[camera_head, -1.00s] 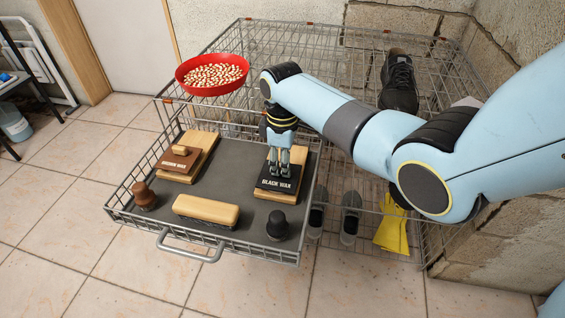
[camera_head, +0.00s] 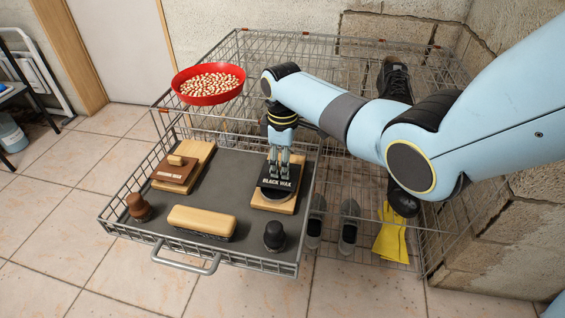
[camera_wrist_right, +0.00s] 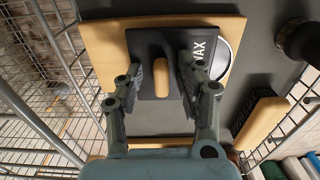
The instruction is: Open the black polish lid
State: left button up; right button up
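The black wax lid (camera_head: 278,180) is a flat dark square with white lettering and a small wooden knob. It sits shifted back on its wooden block (camera_head: 259,200), and part of a dark round well (camera_head: 275,196) shows in front of it. My right gripper (camera_head: 279,158) points down over the lid with its fingers on either side of the knob. In the right wrist view the knob (camera_wrist_right: 161,80) is between the fingers, and the round well with its pale rim (camera_wrist_right: 222,60) shows beside the lid (camera_wrist_right: 147,48). My left gripper is not in view.
The wire drawer (camera_head: 185,259) also holds a brown wax box (camera_head: 171,174), a wooden brush (camera_head: 202,220), a brown dauber (camera_head: 138,206) and a black dauber (camera_head: 274,236). A red bowl (camera_head: 209,98) stands on the rack above. Shoes (camera_head: 348,226) and yellow gloves (camera_head: 390,238) are lower right.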

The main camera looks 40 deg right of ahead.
jog(key=shift+r, duration=0.1)
notch_tip(320, 180, up, 12)
dwell(0.5)
